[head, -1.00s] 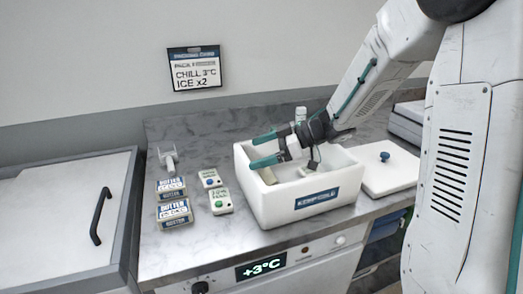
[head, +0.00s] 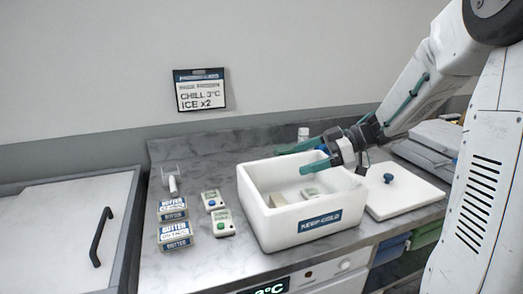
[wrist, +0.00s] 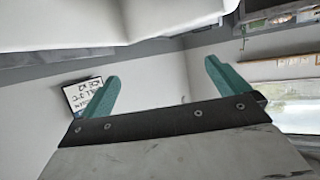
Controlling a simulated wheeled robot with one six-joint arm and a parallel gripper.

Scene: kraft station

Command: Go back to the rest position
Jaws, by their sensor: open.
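My gripper (head: 310,156) is above the far right part of the white box in the head view, its teal fingers spread and pointing left. It is open and empty; the wrist view shows both fingers (wrist: 162,85) apart with nothing between them. The white box (head: 307,220), labelled KEEP COLD, stands open on the counter. A small pale block (head: 277,200) and another light item (head: 310,192) lie inside it. My wrist hides part of the box's far right rim.
The box's lid (head: 408,196) with a blue knob lies right of it. Two butter packs (head: 174,234), two small devices with buttons (head: 222,222) and a white scoop-like tool (head: 171,178) are to the left. A wall sign (head: 201,90) reads CHILL 3°C, ICE x2.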

